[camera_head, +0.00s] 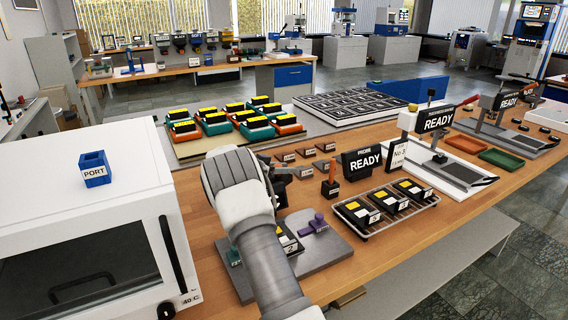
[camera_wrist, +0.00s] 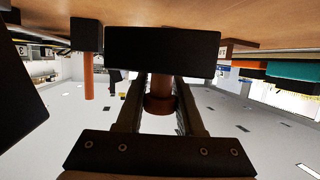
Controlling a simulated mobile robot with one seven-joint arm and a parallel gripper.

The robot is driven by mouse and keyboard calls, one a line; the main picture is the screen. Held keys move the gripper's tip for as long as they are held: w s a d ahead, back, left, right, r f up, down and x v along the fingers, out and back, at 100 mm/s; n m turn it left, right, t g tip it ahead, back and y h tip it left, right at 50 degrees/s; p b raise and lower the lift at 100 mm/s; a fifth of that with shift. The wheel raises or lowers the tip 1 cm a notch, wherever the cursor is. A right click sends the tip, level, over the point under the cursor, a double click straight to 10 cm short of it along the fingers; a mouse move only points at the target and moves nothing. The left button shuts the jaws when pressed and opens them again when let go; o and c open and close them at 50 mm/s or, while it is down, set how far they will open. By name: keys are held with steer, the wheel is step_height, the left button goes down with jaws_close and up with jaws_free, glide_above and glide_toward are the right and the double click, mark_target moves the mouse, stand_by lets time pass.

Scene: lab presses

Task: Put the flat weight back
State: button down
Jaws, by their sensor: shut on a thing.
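My gripper (camera_head: 284,176) is low over the front part of the wooden bench, its fingers partly hidden by my arm in the head view. In the wrist view, which looks upside down, its two fingers (camera_wrist: 165,103) are shut on the copper-coloured handle of a flat black weight (camera_wrist: 162,50). The weight's wide black block lies close to the bench top; I cannot tell whether it touches. A second black block with an upright copper handle (camera_head: 330,178) stands to the right of my gripper; it also shows at the left of the wrist view (camera_wrist: 85,40).
Small labelled dark blocks (camera_head: 325,147) lie just behind my gripper. A black PROBE READY sign (camera_head: 362,163) and a rack of numbered blocks (camera_head: 365,232) stand to the right. A grey plate (camera_head: 325,258) lies in front, and a white oven (camera_head: 85,215) is at left.

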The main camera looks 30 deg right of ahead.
mark_target(274, 177)
steer(key=shift+f+b, duration=0.3)
steer(key=shift+f, duration=1.2)
steer(key=shift+f, duration=0.1)
steer(key=c, duration=0.5)
jaws_free()
steer(key=shift+f, duration=0.25)
steer(key=shift+c, duration=0.2)
steer(key=shift+a+r, duration=0.25)
steer(key=p+v, duration=0.1)
steer(key=v, duration=0.6)
steer(key=shift+s, duration=0.1)
